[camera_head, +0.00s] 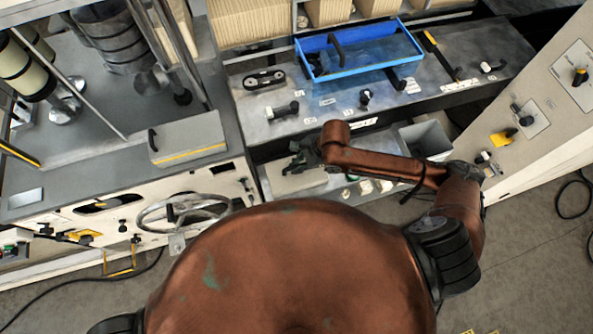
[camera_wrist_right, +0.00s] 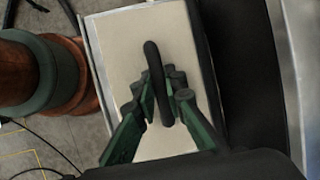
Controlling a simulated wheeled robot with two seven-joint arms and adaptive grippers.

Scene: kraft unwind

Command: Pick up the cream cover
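The cream cover (camera_wrist_right: 118,50) is a flat pale panel with a raised black bar handle (camera_wrist_right: 152,65). It fills the middle of the right wrist view. In the head view the cover (camera_head: 298,182) lies low at the front of the machine, partly hidden under my right gripper (camera_head: 300,163). In the right wrist view my right gripper (camera_wrist_right: 158,88) has its green and black fingers on either side of the handle, near its middle. They look spread, with a small gap beside the handle; contact is not clear. My left gripper is not in view.
A blue tray (camera_head: 366,74) sits on the grey bench behind, with small knobs and black handles around it. A grey box (camera_head: 188,139) and a handwheel (camera_head: 186,211) are to the left. A grey open bin (camera_head: 427,138) stands right of my forearm.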

